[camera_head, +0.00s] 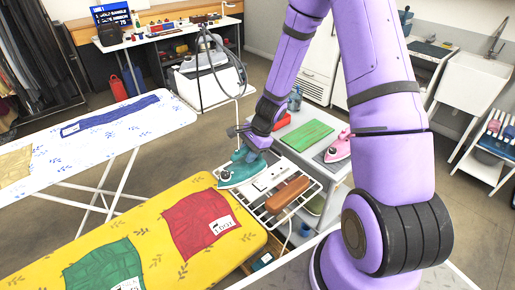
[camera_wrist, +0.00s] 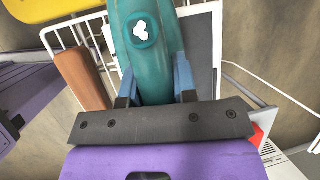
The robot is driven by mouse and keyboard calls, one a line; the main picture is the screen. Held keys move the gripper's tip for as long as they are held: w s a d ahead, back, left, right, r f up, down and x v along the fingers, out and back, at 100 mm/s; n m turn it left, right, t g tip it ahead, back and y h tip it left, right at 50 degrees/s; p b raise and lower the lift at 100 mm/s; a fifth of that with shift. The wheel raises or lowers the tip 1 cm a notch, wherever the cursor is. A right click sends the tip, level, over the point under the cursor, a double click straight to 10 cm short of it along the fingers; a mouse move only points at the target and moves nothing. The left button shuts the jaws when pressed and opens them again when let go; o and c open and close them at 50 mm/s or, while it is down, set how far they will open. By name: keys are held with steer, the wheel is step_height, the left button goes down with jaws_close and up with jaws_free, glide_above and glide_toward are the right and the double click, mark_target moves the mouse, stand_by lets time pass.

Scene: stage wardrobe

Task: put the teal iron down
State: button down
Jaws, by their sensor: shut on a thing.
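The teal iron (camera_head: 238,172) is in my gripper (camera_head: 250,150), beside the right end of the yellow ironing board and over the left end of a white wire rack (camera_head: 316,187). In the wrist view the iron (camera_wrist: 142,60) lies between the two blue fingers of my gripper (camera_wrist: 153,72), which are shut on it. I cannot tell whether the iron's base touches anything below.
A brown block (camera_head: 287,195) lies on the rack. The yellow board (camera_head: 165,235) holds a red cloth (camera_head: 201,222) and a green cloth (camera_head: 105,270). A pink iron (camera_head: 338,150) and green mat (camera_head: 307,134) are on the cabinet behind. A white-and-blue board (camera_head: 100,140) stands left.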

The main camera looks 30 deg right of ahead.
steer(key=shift+w+d+f, duration=0.8)
steer(key=shift+w+d, duration=0.6)
steer(key=shift+d, duration=0.1)
steer(key=shift+w+d+f, duration=0.75)
steer(key=shift+w+d, duration=0.65)
steer(key=shift+d, duration=0.15)
steer(key=shift+w+d+f, duration=0.8)
steer(key=shift+w+d, duration=0.6)
steer(key=shift+d, duration=0.1)
steer(key=c, duration=0.9)
jaws_free()
steer(key=shift+f, duration=0.1)
